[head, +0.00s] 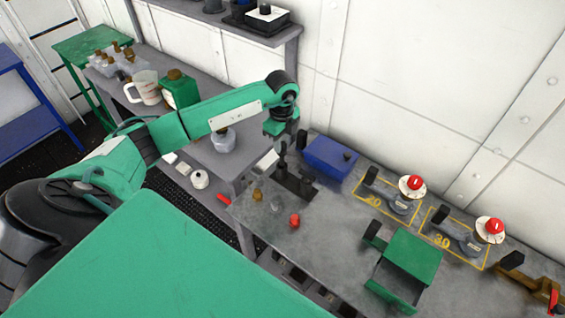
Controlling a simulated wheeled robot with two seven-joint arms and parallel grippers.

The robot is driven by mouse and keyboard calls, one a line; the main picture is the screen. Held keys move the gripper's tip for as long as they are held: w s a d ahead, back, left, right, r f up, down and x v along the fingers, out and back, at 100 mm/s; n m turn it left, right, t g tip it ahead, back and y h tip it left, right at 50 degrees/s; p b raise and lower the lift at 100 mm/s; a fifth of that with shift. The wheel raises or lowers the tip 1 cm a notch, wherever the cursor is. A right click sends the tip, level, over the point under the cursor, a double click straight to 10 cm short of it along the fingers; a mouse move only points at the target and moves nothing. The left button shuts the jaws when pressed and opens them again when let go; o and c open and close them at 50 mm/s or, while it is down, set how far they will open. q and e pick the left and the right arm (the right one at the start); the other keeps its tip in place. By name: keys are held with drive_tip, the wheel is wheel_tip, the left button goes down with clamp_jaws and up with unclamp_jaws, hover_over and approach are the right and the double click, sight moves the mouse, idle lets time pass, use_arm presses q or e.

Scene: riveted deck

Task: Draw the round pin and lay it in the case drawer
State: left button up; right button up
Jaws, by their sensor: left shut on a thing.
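My left gripper (282,147) reaches over the back left of the grey bench and points down. It is shut on a slim dark upright thing, which I take to be the round pin (283,163). The pin stands over the left part of a dark block (294,187). I cannot tell whether its lower end is still inside the block. A green case (412,254) stands at the front right of the bench. Its drawer (390,291) appears pulled out toward the front, and its inside is partly hidden. My right gripper is not in view.
A blue box (330,157) stands just behind the block. A red-topped piece (294,220) and small brass and grey pieces lie in front. Two clamp-like devices with red knobs (413,184) stand in yellow frames marked 20 and 30. Bare bench lies between block and case.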

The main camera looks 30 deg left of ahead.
use_arm(q)
drive_tip(key=shift+r+p, duration=0.6)
drive_tip(key=shift+r, duration=0.55)
